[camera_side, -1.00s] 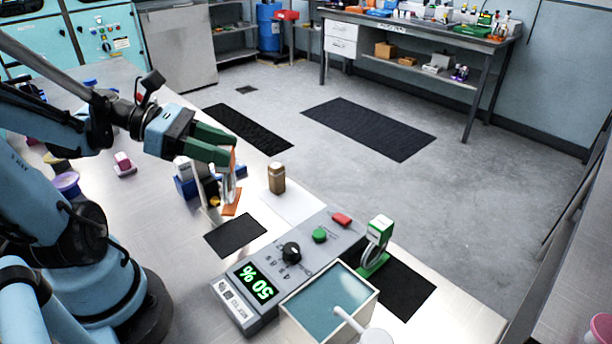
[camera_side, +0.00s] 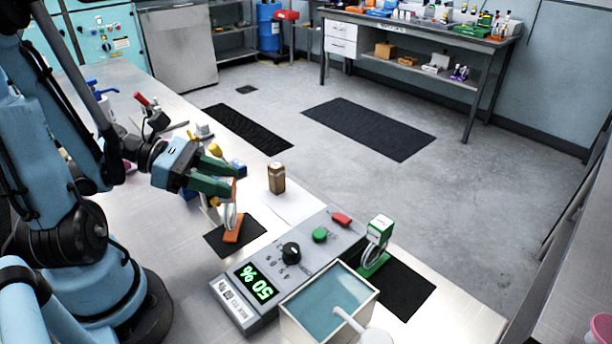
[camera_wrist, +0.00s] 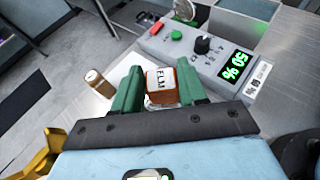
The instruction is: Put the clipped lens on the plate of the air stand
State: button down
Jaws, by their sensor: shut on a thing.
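My gripper (camera_side: 228,178) is shut on the clipped lens, an orange block with a white lettered label in the wrist view (camera_wrist: 162,84). In the side view a pale ring hangs under the fingers, above an orange foot (camera_side: 233,229) of the clipped lens. The foot is over the near black pad (camera_side: 218,241); I cannot tell whether it touches it. The green fingers (camera_wrist: 160,92) flank the block in the wrist view. A similar piece with a green-and-white block and green foot (camera_side: 379,230) stands at a second black pad (camera_side: 410,290). I cannot tell which part is the air stand's plate.
A grey control box (camera_side: 262,285) with a 50% display lies right of the held piece. An open tray of bluish liquid (camera_side: 325,305) stands in front of it. A brown bottle (camera_side: 277,178) stands behind. Yellow and blue items (camera_side: 238,167) sit close behind my gripper.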

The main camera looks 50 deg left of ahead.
jog(key=shift+f, duration=0.3)
jog(key=c, duration=0.5)
grip_release()
jog(key=shift+c, duration=0.2)
jog(key=shift+r, duration=0.1)
